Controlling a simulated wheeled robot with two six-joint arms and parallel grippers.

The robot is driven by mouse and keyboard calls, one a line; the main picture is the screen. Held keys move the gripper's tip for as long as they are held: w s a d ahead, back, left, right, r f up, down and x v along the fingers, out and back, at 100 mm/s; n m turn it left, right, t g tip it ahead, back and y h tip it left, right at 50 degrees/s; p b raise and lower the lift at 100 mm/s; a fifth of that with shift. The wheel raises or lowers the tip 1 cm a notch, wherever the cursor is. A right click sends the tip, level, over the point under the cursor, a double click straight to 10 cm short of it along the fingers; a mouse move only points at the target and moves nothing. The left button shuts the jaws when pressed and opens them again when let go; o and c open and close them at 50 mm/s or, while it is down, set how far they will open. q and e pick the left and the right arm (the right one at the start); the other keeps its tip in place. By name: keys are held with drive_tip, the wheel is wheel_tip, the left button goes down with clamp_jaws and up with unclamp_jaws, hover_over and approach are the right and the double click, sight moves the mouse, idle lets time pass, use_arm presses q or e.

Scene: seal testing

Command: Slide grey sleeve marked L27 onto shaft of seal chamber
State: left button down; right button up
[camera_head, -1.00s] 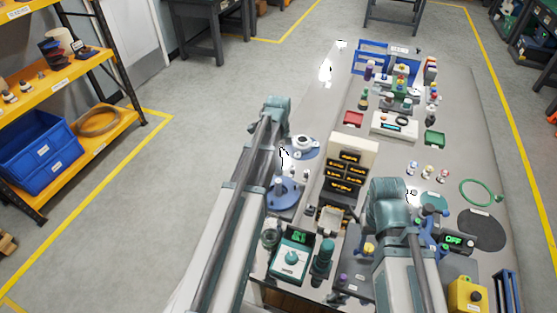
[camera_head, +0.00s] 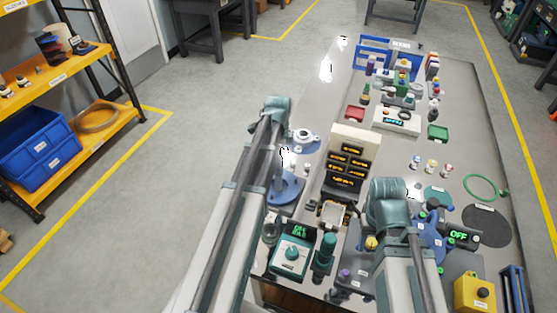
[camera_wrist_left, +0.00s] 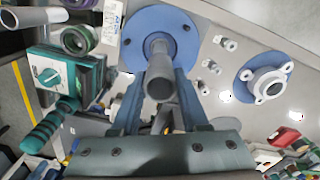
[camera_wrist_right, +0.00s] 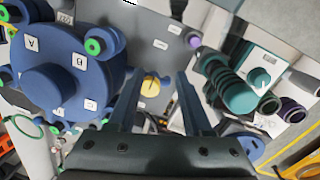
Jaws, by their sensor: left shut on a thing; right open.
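In the left wrist view my left gripper (camera_wrist_left: 158,108) is shut on a grey tubular sleeve (camera_wrist_left: 161,86); no L27 mark is legible. The sleeve is in line with the upright shaft of a blue round base (camera_wrist_left: 178,22), which looks like the seal chamber. I cannot tell how far the sleeve is around the shaft. The base also shows in the head view (camera_head: 289,190), below my left wrist. My right gripper (camera_wrist_right: 155,82) is open and empty, with a yellow knob (camera_wrist_right: 151,86) on a grey plate beyond its fingers.
A teal control box (camera_head: 292,254) stands in front. A blue housing marked A and B (camera_wrist_right: 65,75) is beside my right gripper.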

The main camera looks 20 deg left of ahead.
use_arm(q)
drive_tip(key=shift+f, duration=0.2)
drive_tip(key=shift+f+b, duration=0.6)
drive_tip(key=shift+b, duration=0.15)
drive_tip(key=shift+c, duration=1.7)
unclamp_jaws()
drive_tip(key=shift+r, duration=0.15)
drive_tip(key=shift+r, duration=0.1)
drive_tip(key=shift+r+p, duration=2.45)
drive_tip(key=shift+p, duration=0.2)
